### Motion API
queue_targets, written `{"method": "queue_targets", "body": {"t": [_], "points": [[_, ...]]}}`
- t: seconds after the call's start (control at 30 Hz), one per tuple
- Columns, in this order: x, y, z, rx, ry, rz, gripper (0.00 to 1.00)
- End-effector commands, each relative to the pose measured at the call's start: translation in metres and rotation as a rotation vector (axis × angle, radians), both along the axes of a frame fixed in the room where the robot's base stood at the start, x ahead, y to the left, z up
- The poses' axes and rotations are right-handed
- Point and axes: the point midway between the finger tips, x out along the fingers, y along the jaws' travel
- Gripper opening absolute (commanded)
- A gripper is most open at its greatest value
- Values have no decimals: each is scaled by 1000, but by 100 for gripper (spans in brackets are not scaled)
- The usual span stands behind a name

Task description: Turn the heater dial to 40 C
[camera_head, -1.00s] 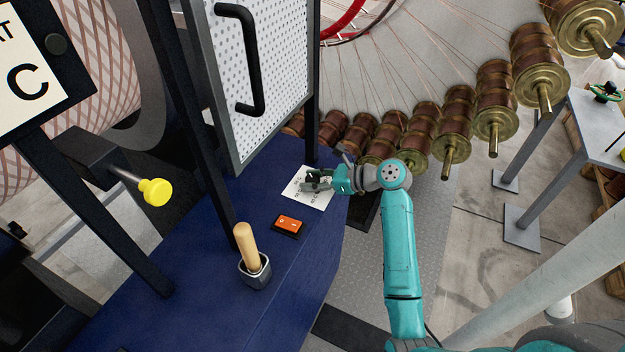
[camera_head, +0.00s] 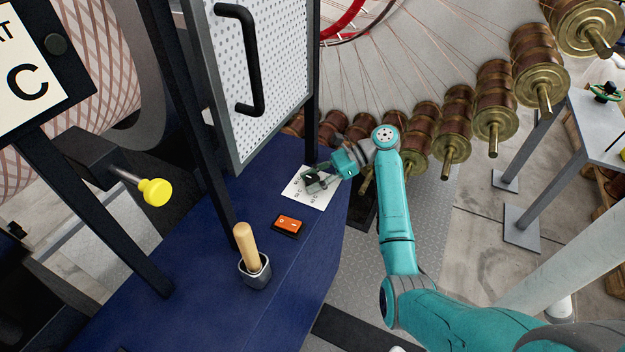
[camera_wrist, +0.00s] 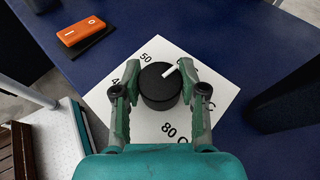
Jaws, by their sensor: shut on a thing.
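The heater dial is a round black knob (camera_wrist: 160,88) with a white pointer line, in the middle of the wrist view. It sits on a white scale plate (camera_wrist: 215,82) with printed numbers; "50" and "80" can be read, others are partly hidden by the fingers. The pointer lies toward the upper right of the knob in that view. My gripper (camera_wrist: 158,92) has one finger on each side of the knob and is shut on it. In the head view my gripper (camera_head: 318,182) is over the plate (camera_head: 298,194), and the knob is mostly hidden.
A mesh door with a black handle (camera_head: 249,62) rises behind. Copper spools (camera_head: 455,115) stand to the right. A yellow knob (camera_head: 157,191) is at left.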

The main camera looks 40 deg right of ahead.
Motion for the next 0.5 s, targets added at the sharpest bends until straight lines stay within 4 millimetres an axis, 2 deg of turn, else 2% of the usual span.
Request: {"method": "queue_targets", "body": {"t": [0.43,0.47,0.5], "points": [[0,1,-1,1,3,11,7],[0,1,-1,1,3,11,44],[0,1,-1,1,3,11,54]]}}
